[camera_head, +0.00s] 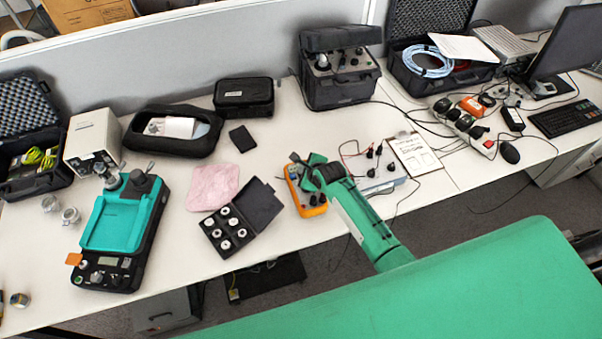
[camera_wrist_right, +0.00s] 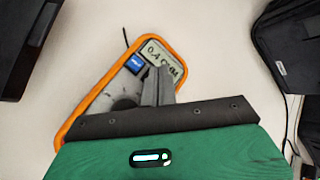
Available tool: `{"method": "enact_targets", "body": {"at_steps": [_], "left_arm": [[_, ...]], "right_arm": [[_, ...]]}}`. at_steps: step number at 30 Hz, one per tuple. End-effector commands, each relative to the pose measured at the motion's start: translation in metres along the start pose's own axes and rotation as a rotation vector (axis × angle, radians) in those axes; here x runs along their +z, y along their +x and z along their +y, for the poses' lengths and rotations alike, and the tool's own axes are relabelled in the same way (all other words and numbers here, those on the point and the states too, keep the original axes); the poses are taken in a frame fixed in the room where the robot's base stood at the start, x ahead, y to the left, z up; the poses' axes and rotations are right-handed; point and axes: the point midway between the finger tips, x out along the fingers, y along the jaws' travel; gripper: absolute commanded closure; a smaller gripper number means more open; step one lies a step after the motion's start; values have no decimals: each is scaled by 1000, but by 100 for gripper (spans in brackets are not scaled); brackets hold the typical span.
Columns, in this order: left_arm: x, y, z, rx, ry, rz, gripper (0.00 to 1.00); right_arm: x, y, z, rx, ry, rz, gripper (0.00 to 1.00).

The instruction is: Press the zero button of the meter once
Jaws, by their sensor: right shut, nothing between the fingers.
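The meter (camera_head: 310,205) has an orange rim and a grey face, and lies on the white table near its front edge. In the right wrist view the meter (camera_wrist_right: 98,98) shows a display (camera_wrist_right: 157,50) reading about "0.4 OHM" and a blue button (camera_wrist_right: 135,63) beside it; I cannot read the button's label. My right gripper (camera_head: 294,158) is shut and empty over the far end of the meter. Its fingertips (camera_wrist_right: 164,70) overlap the lower edge of the display, just right of the blue button. Contact cannot be told. The lower meter face is hidden. My left gripper is not in view.
An open black case of round weights (camera_head: 228,228) and a pink cloth (camera_head: 213,187) lie left of the meter. A grey box with leads (camera_head: 378,180) and a clipboard (camera_head: 414,154) lie to the right. A black cased instrument (camera_head: 340,85) stands behind.

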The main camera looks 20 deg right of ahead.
Motion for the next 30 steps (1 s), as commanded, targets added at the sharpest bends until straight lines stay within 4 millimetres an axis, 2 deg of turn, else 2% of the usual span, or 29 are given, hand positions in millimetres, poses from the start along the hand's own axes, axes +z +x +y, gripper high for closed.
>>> {"method": "enact_targets", "body": {"at_steps": [30], "left_arm": [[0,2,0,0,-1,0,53]], "right_arm": [[-5,6,4,1,0,1,100]]}}
